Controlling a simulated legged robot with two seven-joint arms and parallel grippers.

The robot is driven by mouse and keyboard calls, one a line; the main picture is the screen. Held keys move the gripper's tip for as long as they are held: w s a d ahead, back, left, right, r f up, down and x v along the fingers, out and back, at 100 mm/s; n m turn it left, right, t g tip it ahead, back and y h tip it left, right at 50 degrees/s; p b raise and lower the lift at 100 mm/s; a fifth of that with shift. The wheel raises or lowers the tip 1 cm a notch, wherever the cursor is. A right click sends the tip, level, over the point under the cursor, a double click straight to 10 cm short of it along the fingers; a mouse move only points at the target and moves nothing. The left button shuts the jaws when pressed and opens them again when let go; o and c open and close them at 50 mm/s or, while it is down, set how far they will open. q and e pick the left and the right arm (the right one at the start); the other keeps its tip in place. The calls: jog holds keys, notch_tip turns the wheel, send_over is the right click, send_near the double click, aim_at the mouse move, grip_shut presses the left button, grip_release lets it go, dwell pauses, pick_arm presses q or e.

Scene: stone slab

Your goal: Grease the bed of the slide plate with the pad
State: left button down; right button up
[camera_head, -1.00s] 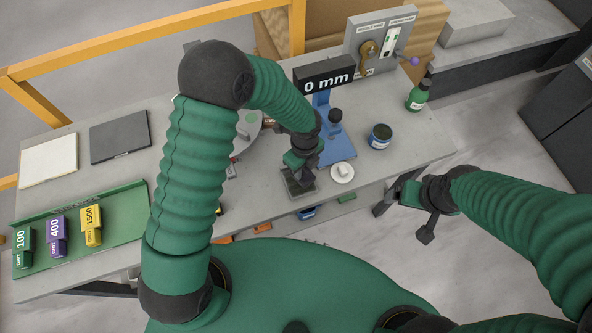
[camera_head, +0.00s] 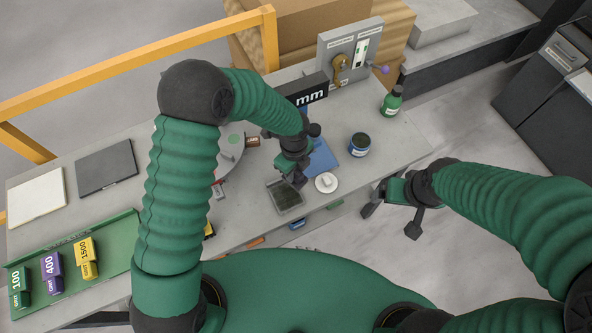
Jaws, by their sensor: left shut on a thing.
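A square plate with a pale rim (camera_head: 271,189) and a dark bed lies on the bench near its front edge; I take it for the slide plate. My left gripper (camera_head: 299,181) is shut low at the plate's upper right corner. The thing between its fingers is small and mostly hidden, so I cannot tell for sure that it is the pad, or whether it touches the plate. My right gripper (camera_head: 392,217) is open and empty, out past the bench's front edge.
A white disc with a knob (camera_head: 326,183) lies right of the plate. Behind are a blue stand (camera_head: 322,158), an open blue jar (camera_head: 360,145) and a green bottle (camera_head: 391,101). Grit blocks (camera_head: 53,272) stand in a green tray (camera_head: 120,250) at left.

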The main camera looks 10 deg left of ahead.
pick_arm(q)
jog(key=shift+s+r+p, duration=0.1)
jog(key=shift+r+p, duration=0.25)
jog(key=shift+r, duration=0.5)
jog(key=shift+f, duration=0.15)
pick_arm(e)
jog(key=shift+v, duration=0.75)
pick_arm(q)
jog(key=shift+d, duration=0.15)
jog(key=shift+d+r+p, duration=0.1)
jog(key=shift+r+p, duration=0.25)
jog(key=shift+r, duration=0.1)
notch_tip(320, 180, up, 2)
jog(key=shift+r+p, duration=0.2)
jog(key=shift+p, duration=0.95)
jog(key=shift+s+f, duration=0.1)
jog(key=shift+f, duration=0.05)
pick_arm(e)
jog(key=v, duration=0.3)
jog(key=shift+w, duration=0.35)
pick_arm(q)
jog(key=shift+f, duration=0.1)
pick_arm(e)
jog(key=shift+w+f, duration=0.15)
